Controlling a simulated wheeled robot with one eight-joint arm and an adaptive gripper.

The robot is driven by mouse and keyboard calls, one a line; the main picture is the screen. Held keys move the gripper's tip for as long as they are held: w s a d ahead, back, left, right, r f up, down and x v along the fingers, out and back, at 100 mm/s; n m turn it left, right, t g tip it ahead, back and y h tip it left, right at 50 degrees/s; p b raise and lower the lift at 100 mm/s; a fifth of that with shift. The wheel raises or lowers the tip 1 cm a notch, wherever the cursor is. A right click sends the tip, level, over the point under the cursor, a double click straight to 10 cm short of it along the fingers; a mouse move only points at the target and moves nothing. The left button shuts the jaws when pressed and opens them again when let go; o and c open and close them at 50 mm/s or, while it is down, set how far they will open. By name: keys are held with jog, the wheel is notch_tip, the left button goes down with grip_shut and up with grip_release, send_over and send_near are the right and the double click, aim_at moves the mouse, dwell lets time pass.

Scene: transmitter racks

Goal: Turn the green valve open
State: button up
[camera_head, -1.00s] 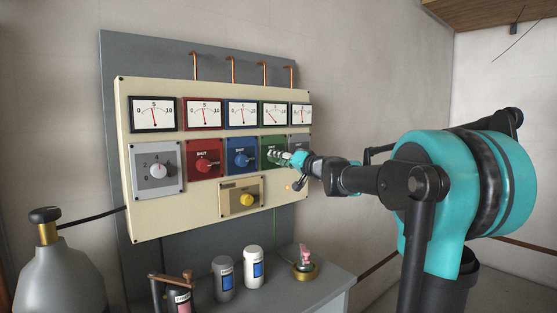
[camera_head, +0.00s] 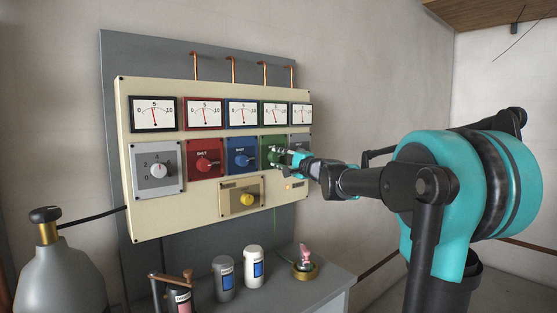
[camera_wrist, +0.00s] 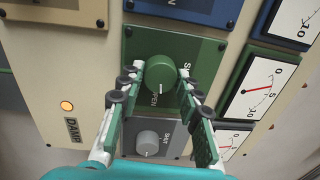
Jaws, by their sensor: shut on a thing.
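The green valve is a round green knob (camera_wrist: 160,73) on a green plate (camera_wrist: 200,49). In the wrist view my gripper (camera_wrist: 160,77) has one finger on each side of the knob and is shut on it. A white mark on the knob points down the picture, toward the word OPEN. The green gauge (camera_wrist: 262,88) beside the plate has its red needle near the middle of the scale. In the head view my gripper (camera_head: 287,157) is at the green plate, and its fingers hide most of the knob.
The blue (camera_head: 240,159) and red (camera_head: 205,163) valves sit to the left in the head view. A grey dial (camera_wrist: 148,140) is close below my fingers in the wrist view. A yellow knob (camera_head: 246,200) sits lower on the panel. Bottles (camera_head: 223,280) stand on the bench below.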

jog(key=shift+m, duration=1)
jog(key=o, duration=1.2)
jog(key=shift+c, duration=0.2)
jog(key=v, duration=1.2)
jog(key=shift+f, duration=0.1)
